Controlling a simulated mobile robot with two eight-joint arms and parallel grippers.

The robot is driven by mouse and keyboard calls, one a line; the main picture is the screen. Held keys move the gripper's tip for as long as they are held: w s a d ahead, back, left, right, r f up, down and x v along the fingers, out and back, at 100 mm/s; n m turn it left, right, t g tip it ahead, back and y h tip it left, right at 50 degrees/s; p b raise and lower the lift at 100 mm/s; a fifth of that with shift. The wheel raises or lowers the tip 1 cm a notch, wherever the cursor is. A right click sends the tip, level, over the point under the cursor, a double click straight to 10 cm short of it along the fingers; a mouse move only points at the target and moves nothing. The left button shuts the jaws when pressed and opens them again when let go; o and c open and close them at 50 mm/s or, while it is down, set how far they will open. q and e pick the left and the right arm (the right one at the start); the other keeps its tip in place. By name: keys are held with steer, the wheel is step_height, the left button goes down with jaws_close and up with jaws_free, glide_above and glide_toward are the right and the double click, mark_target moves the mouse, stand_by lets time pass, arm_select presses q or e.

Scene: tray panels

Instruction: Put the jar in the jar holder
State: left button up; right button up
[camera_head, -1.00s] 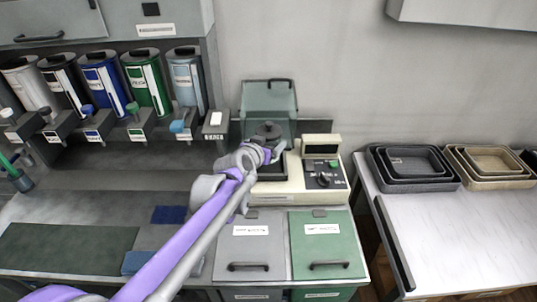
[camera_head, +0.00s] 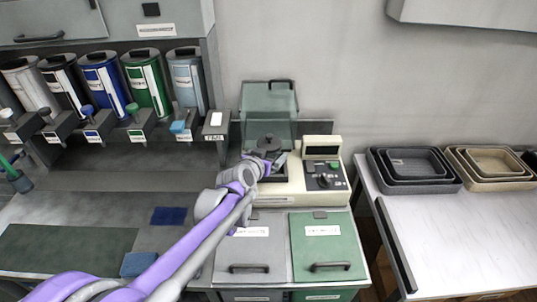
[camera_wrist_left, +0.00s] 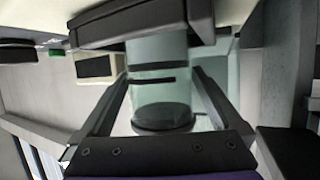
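The jar is a clear cylinder with a dark round end; it shows between my fingers in the wrist view (camera_wrist_left: 160,92). In the head view its dark top (camera_head: 267,143) shows just beyond my left gripper (camera_head: 266,160). My left gripper's two fingers (camera_wrist_left: 160,76) lie along both sides of the jar and appear closed on it. The jar is over a dark recess (camera_head: 293,170) on the cream machine (camera_head: 290,198), which looks like the jar holder. The gripper hides the jar's lower part, so I cannot tell whether it is seated. My right gripper is not in view.
A clear hinged cover (camera_head: 268,100) stands open behind the jar. The control panel (camera_head: 325,175) and display (camera_head: 320,146) are right of it. Colored dispensers (camera_head: 100,85) line the left wall. Stacked trays (camera_head: 415,180) sit on the right table, whose front is clear.

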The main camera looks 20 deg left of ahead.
arm_select(q)
steer(key=shift+r, duration=0.2)
steer(key=p+v, duration=0.1)
steer(key=v, duration=1.1)
steer(key=shift+f, duration=0.1)
stand_by(0.7)
